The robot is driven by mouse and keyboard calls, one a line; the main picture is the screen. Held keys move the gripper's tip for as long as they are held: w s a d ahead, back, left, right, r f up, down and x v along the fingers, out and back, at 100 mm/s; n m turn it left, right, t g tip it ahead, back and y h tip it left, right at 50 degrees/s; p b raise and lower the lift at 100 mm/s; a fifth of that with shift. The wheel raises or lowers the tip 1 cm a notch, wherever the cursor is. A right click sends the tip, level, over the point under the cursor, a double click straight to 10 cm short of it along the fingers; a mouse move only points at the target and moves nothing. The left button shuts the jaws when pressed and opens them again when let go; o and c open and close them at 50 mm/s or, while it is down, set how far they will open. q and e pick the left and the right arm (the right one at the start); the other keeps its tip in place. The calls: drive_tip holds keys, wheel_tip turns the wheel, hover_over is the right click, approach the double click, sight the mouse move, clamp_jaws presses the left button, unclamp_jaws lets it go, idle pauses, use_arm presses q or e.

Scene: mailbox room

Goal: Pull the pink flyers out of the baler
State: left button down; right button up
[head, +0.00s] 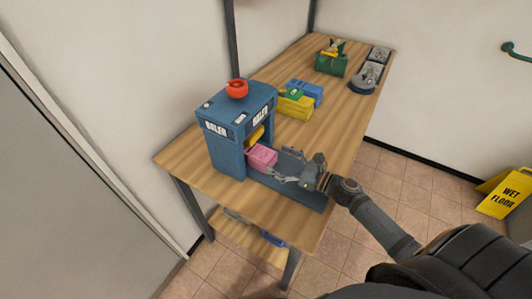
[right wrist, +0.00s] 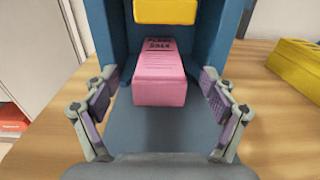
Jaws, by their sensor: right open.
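The blue baler (head: 232,130) stands on the near end of a long wooden table. The pink flyers (head: 262,156) lie as a block in the baler's opening, on its blue base; they also show in the right wrist view (right wrist: 160,77). A yellow press block (right wrist: 166,11) is above the back of the flyers. My right gripper (head: 278,174) is open over the baler's base, facing the opening. In the right wrist view its fingers (right wrist: 159,103) are apart on either side of the flyers' near end, not touching them. My left gripper is not in view.
A red knob (head: 237,88) tops the baler. A green bin (head: 331,63) and grey items (head: 366,80) stand at the table's far end. A yellow wet floor sign (head: 503,193) stands at right.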

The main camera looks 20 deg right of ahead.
sight(260, 152)
drive_tip(key=p+x, duration=0.1)
drive_tip(key=x, duration=0.5)
drive_tip(key=shift+r+p, duration=0.15)
drive_tip(key=shift+p, duration=0.15)
drive_tip(key=shift+w+a, duration=0.45)
drive_tip(key=shift+w, duration=0.05)
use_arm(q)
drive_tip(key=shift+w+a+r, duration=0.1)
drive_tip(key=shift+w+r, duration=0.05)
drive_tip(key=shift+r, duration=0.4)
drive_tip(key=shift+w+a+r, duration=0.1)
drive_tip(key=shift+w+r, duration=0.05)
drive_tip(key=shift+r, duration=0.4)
use_arm(e)
drive_tip(key=shift+c, duration=0.3)
